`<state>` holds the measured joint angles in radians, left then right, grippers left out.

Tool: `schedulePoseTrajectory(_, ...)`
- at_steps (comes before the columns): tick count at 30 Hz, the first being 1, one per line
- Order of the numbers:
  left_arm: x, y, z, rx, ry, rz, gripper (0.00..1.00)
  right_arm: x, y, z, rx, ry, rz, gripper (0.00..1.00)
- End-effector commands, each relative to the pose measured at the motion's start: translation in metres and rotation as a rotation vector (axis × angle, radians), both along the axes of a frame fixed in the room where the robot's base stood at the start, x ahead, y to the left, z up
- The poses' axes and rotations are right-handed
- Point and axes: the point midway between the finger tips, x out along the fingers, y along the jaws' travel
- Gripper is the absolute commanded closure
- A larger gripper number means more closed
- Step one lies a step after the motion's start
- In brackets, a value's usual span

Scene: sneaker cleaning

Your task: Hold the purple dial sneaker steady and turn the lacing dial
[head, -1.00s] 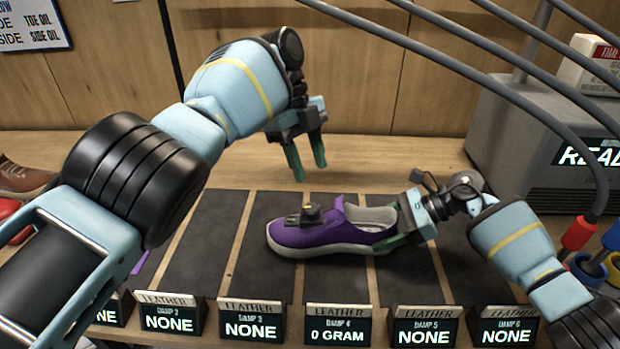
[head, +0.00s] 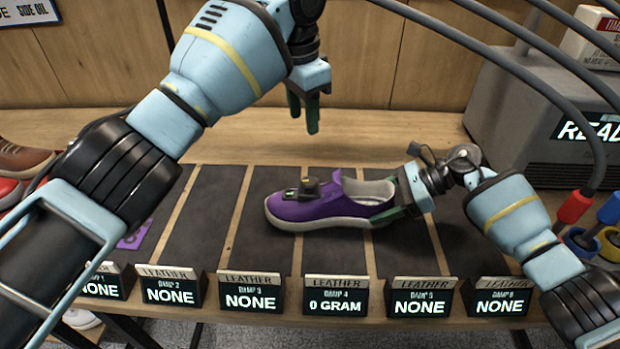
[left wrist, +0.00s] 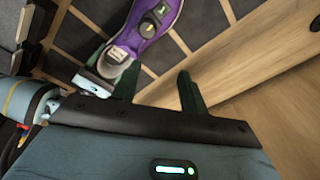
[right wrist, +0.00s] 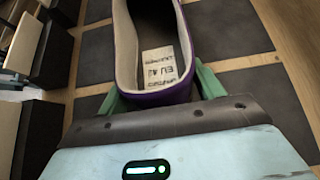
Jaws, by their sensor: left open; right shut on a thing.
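The purple sneaker (head: 325,208) lies upright on the dark mat, its toe to the left in the head view. Its lacing dial (head: 311,186) sits on top of the shoe, beside a small dark block with a green light. My right gripper (head: 392,210) is shut on the heel of the sneaker; the right wrist view shows its green fingers on both sides of the heel (right wrist: 153,98). My left gripper (head: 307,112) is open and empty, above and behind the dial, fingers pointing down. The left wrist view shows the sneaker (left wrist: 150,25) beyond the open fingers.
Several display signs (head: 335,296) line the front table edge. A grey machine (head: 545,120) stands at the back right, with coloured connectors (head: 574,206) below it. Other shoes (head: 18,160) lie at the far left.

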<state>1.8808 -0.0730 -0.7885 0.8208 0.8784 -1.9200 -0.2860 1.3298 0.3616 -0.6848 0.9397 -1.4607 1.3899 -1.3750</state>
Motion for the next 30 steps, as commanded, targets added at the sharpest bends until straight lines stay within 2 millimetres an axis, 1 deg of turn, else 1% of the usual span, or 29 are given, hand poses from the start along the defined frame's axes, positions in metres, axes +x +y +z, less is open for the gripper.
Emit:
schedulePoseTrajectory(3,-0.004,-0.002,0.0,0.007,-0.034,0.152,0.57,0.0,0.0,-0.001,-0.001,0.002,0.0,0.64)
schedulePoseTrajectory(11,-0.018,-0.009,-0.003,-0.004,-0.11,0.478,0.57,0.0,0.0,-0.001,-0.001,0.002,0.0,0.64)
schedulePoseTrajectory(21,-0.045,-0.017,-0.015,-0.072,-0.207,0.884,0.57,0.0,0.0,-0.001,-0.001,0.003,0.001,0.64)
schedulePoseTrajectory(27,-0.061,-0.021,-0.023,-0.123,-0.245,1.068,0.57,0.0,0.0,-0.001,-0.001,0.003,0.001,0.64)
schedulePoseTrajectory(30,-0.066,-0.022,-0.026,-0.142,-0.255,1.126,0.57,0.0,0.0,-0.001,-0.001,0.003,0.001,0.64)
